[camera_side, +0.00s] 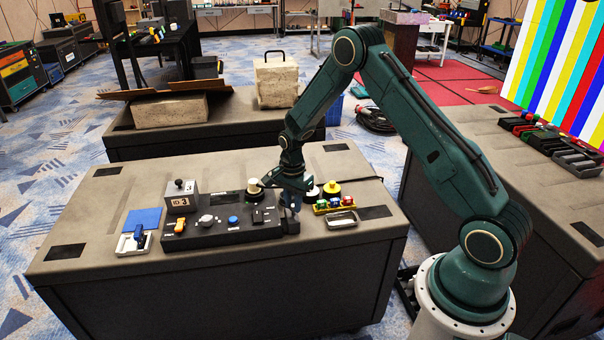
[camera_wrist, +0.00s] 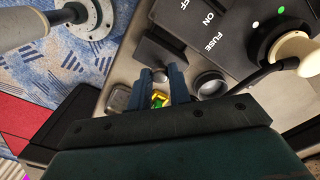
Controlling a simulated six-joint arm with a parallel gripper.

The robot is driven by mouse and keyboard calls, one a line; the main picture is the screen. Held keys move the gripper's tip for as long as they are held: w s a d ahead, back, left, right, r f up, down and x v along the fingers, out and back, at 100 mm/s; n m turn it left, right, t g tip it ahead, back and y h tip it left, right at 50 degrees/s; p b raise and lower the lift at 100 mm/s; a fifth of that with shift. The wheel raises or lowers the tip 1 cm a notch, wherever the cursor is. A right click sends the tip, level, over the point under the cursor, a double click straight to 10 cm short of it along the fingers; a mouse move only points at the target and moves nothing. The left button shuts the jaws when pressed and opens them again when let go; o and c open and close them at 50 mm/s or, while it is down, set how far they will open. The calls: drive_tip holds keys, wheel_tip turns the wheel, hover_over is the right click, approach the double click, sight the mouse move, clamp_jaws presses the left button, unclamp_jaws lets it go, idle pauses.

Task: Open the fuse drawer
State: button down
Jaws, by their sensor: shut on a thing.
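The black control panel (camera_side: 222,232) lies on the grey bench, and its FUSE lettering shows in the wrist view (camera_wrist: 208,42). A dark block, which looks like the fuse drawer (camera_wrist: 165,52), sits at the panel's right end beside that lettering. My gripper (camera_side: 290,206) reaches down over this end in the side view. In the wrist view its two blue fingers (camera_wrist: 161,76) are closed on a small dark part at the block, which looks like its handle. The fingers partly hide it. I cannot tell how far the drawer stands out from the panel.
A cream knob (camera_wrist: 297,52) stands on the panel close to my gripper. A yellow rack with coloured pieces (camera_side: 335,205) and a small metal tray (camera_side: 342,219) lie to the right. A blue pad (camera_side: 143,218) and a block marked 3 (camera_side: 182,200) are at left.

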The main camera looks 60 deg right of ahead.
drive_tip(key=s+d, duration=0.4)
drive_tip(key=c, duration=1.3)
unclamp_jaws()
drive_tip(key=shift+r, duration=0.15)
wheel_tip(320, 180, up, 14)
drive_tip(key=shift+f, duration=0.2)
drive_tip(key=shift+a, duration=0.1)
